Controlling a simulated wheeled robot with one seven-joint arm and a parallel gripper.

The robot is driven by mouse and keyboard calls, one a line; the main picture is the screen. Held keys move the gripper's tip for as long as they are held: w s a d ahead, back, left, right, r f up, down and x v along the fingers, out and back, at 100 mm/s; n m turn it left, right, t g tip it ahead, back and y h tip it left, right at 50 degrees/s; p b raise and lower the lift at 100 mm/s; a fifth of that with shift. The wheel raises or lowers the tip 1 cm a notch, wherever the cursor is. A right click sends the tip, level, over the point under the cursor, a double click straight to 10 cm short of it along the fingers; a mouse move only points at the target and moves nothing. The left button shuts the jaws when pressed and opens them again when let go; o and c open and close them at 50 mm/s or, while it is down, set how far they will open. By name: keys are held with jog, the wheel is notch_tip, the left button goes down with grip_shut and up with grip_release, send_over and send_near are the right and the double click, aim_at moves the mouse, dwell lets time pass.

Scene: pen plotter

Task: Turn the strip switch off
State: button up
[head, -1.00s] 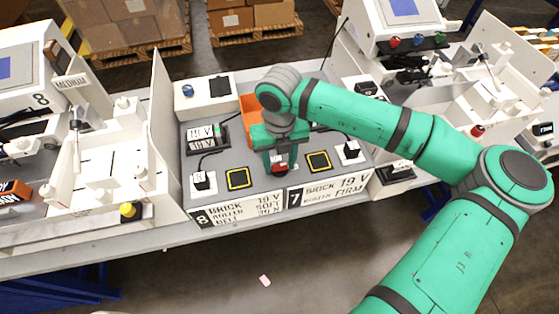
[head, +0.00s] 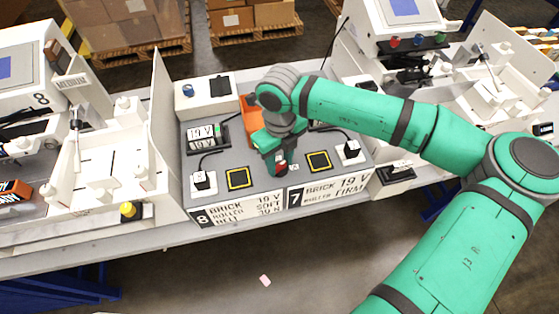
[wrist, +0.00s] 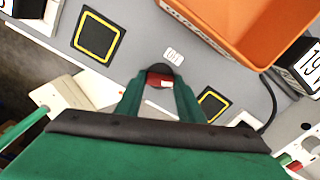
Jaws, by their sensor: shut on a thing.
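My gripper (head: 279,164) points down at the grey panel (head: 258,172) between the two yellow-edged black squares. In the wrist view its fingertips (wrist: 158,84) are shut on a small red piece with a white patch (wrist: 160,78), which looks like the strip switch. The red piece also shows beside the fingers in the head view (head: 281,168). The fingers hide most of it, so I cannot tell its on or off position. A small white label (wrist: 173,55) lies on the panel just beyond the fingertips.
Yellow-edged black squares lie left (head: 239,178) and right (head: 319,161) of my gripper. An orange bin (head: 251,107) stands close behind it. Black-and-white displays (head: 202,133) and dark cables are on the panel. A tall white divider (head: 163,120) stands at left.

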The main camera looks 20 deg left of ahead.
aim_at(280, 165)
jog(key=n, duration=1.2)
jog(key=shift+n, duration=0.4)
dwell(0.3)
jog(key=o, duration=1.1)
jog(key=shift+c, duration=0.2)
jog(key=shift+r, duration=0.1)
notch_tip(280, 165, up, 11)
jog(key=shift+f, duration=0.2)
jog(key=shift+d, duration=0.1)
